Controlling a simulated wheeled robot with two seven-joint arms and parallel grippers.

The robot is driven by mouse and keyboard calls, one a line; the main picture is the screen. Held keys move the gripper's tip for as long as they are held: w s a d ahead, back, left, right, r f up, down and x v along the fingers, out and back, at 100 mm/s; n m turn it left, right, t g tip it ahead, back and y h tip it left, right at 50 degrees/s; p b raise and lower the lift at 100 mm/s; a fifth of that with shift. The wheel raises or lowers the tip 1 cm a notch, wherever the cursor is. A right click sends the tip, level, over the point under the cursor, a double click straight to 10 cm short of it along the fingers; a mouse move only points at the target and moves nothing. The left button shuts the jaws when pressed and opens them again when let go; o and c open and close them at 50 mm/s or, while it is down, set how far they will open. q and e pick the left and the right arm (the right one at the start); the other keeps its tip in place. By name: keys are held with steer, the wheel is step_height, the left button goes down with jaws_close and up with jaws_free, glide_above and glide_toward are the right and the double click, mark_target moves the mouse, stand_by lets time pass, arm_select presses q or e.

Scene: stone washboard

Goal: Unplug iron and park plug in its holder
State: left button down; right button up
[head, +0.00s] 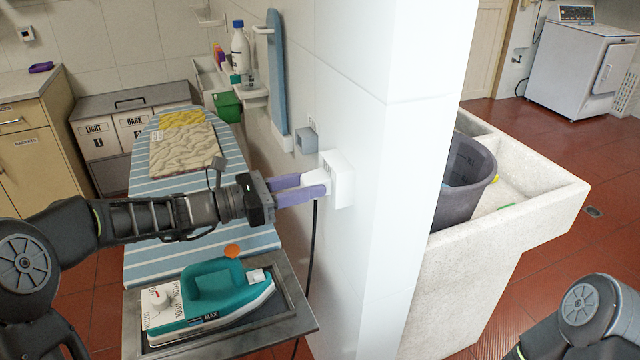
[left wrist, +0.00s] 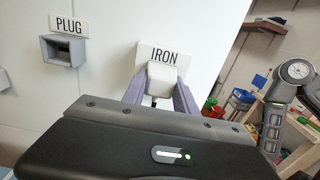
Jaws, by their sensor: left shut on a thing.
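My left gripper (head: 303,188) reaches from the left to the white wall pillar. It is shut on a white plug (head: 312,178) at the white wall socket (head: 342,180). In the left wrist view the plug (left wrist: 161,77) sits between the purple fingers, in front of a sign reading IRON (left wrist: 165,55). Whether its pins are in the socket is hidden. A black cord (head: 313,250) hangs from it. The grey plug holder (head: 306,141) is on the wall beyond the socket, under a PLUG sign in the left wrist view (left wrist: 68,25). The teal iron (head: 212,293) rests on a metal tray.
The striped ironing board (head: 165,190) lies below my left arm, with folded cloth (head: 185,147) on it. A stone washbasin (head: 530,200) with a grey bucket (head: 463,180) stands right of the pillar. The wall between socket and holder looks clear.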

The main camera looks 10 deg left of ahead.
arm_select(q)
steer(key=shift+a, duration=0.2)
stand_by(0.3)
steer(key=shift+p+v, duration=0.65)
steer(key=shift+v, duration=2.5)
steer(key=shift+d, duration=0.1)
